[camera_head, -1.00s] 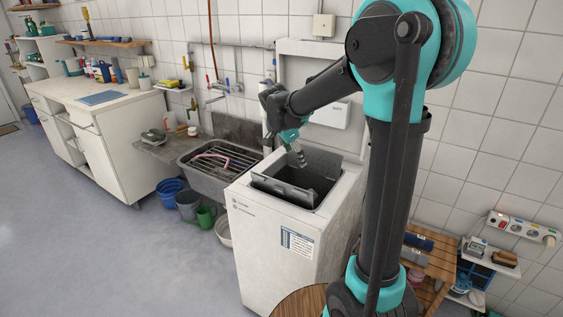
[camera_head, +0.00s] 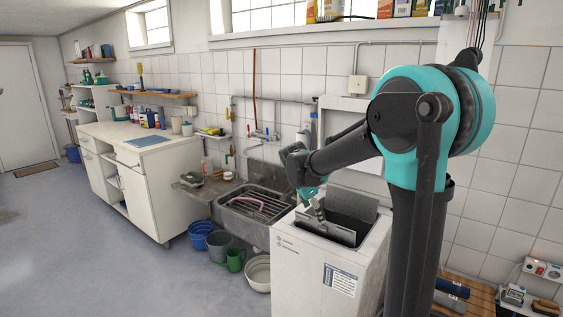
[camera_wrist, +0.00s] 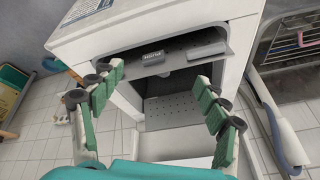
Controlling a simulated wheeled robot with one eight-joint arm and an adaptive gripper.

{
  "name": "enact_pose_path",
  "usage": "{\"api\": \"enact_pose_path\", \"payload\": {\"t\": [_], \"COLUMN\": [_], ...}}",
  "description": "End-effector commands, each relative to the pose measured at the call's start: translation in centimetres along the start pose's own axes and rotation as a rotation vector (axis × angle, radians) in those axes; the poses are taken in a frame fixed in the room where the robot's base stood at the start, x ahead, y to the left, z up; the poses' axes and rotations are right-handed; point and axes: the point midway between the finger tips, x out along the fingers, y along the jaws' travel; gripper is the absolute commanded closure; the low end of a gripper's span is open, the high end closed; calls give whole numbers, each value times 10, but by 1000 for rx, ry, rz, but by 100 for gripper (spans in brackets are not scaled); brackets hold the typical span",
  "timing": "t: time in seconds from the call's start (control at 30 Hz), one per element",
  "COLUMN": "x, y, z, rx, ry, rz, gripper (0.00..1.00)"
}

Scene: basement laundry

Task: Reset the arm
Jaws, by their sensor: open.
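My gripper (camera_head: 318,210) is at the end of my bent arm, just above the open top of the white washing machine (camera_head: 312,268) in the head view. In the wrist view my gripper (camera_wrist: 160,82) shows its two green-padded fingers spread wide, with nothing between them. The washing machine (camera_wrist: 182,22) fills the middle of the wrist view, with its dark opening (camera_wrist: 172,92) between and beyond the fingers. I cannot tell whether a fingertip touches the machine's rim.
A grey sink (camera_head: 238,219) with a rack and a pink item stands left of the machine. Blue (camera_head: 200,233), grey and green containers stand below it. A white cabinet (camera_head: 150,195) is further left. The floor (camera_head: 80,240) at left is clear. A wooden stand (camera_head: 468,295) is at right.

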Motion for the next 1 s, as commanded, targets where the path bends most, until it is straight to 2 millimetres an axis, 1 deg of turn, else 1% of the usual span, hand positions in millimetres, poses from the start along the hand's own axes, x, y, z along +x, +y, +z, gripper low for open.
{"api": "enact_pose_path", "payload": {"t": [0.03, 0.27, 0.43, 0.57, 0.67, 0.77, 0.87, 0.9, 1.0], "x": [0, 5, 10, 15, 20, 26, 35, 39, 48], "y": [0, 25, 48, 74, 98, 129, 170, 188, 228], "z": [0, -1, -1, 1, 3, 9, 19, 24, 40], "rx": [0, -85, -171, -261, -347, -454, -594, -658, -811], "ry": [0, -24, -46, -68, -86, -104, -123, -127, -131], "rz": [0, -9, -20, -37, -55, -83, -126, -147, -202], "gripper": [25, 25, 25, 25, 25, 25, 25, 25, 25]}}
